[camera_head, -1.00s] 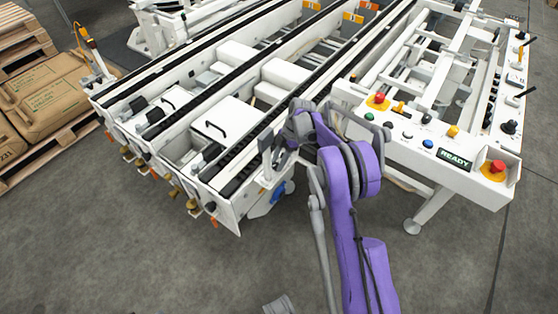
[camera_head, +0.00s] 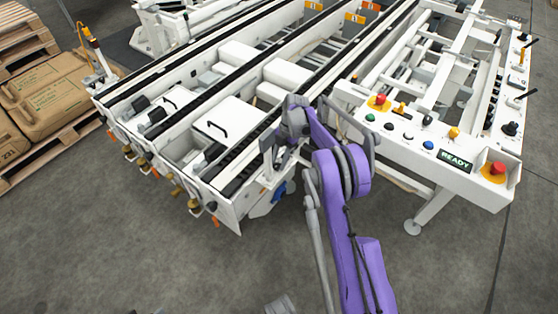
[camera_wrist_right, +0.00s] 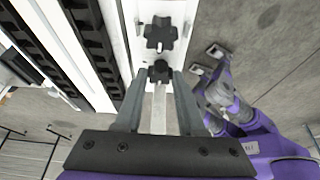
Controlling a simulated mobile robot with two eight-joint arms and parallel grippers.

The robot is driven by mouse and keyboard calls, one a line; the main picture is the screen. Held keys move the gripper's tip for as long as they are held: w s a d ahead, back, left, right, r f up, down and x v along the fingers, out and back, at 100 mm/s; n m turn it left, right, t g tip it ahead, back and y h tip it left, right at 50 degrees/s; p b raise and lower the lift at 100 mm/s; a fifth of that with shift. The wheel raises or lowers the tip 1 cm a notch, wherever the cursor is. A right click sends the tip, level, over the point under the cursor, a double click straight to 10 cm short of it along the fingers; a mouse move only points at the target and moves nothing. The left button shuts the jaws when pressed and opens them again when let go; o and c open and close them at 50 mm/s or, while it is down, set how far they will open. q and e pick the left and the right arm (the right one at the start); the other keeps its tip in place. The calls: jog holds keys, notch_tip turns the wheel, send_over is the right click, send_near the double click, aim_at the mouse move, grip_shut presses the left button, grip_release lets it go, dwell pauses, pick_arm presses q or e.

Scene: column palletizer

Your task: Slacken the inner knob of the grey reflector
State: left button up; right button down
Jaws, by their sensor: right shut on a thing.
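In the right wrist view, two black star-shaped knobs sit in line on a narrow white bracket (camera_wrist_right: 184,18). The farther knob (camera_wrist_right: 160,33) is free of the fingers. The nearer knob (camera_wrist_right: 160,71) is between the fingertips of my right gripper (camera_wrist_right: 160,76), which is shut on it. The picture alone does not show which knob is the inner one. In the head view, a small dark grey block (camera_head: 266,140), perhaps the reflector, stands by the conveyor's near end beside my right wrist. The right fingertips are hidden there.
White conveyor rails with black belts (camera_head: 245,168) run close beside the bracket. A control panel (camera_head: 410,134) with coloured buttons and a READY display (camera_head: 455,160) stands to the right. The floor in front is clear.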

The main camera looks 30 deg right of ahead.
jog(key=c, duration=0.8)
grip_release()
jog(key=shift+o, duration=0.2)
jog(key=p+v, duration=0.1)
jog(key=v, duration=1)
jog(key=shift+p, duration=0.3)
jog(key=shift+s+f, duration=0.15)
